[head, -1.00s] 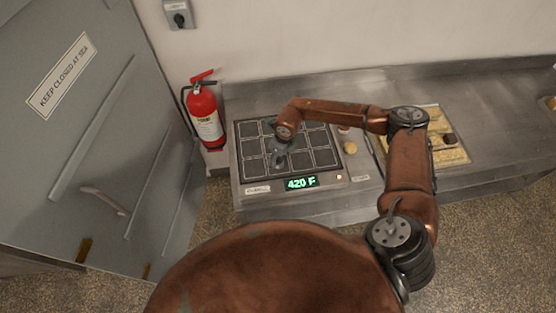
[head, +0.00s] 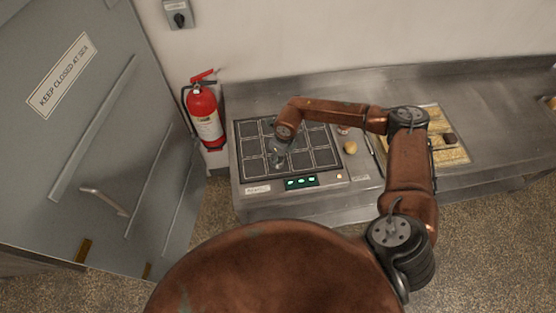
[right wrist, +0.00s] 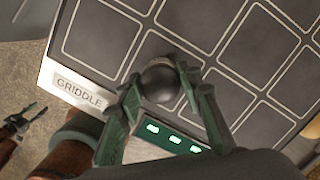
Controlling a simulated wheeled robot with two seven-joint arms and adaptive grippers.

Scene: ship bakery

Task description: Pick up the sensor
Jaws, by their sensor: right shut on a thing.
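The sensor looks like a dark round knob-like thing (right wrist: 160,83) between the fingers of my right gripper (right wrist: 158,92) in the right wrist view. The fingers are shut on it from both sides, over the front part of the griddle (right wrist: 130,42). In the head view my right gripper (head: 279,157) is small over the griddle's left-middle squares, and the sensor cannot be made out there. My left gripper (right wrist: 22,120) shows only at the lower left of the right wrist view, over the floor, with its fingers apart and empty.
The griddle's display (head: 301,183) shows three green marks. A red fire extinguisher (head: 205,115) stands left of the griddle. A yellowish round thing (head: 350,147) and a board with food (head: 450,155) lie to the right. The counter's far right is mostly clear.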

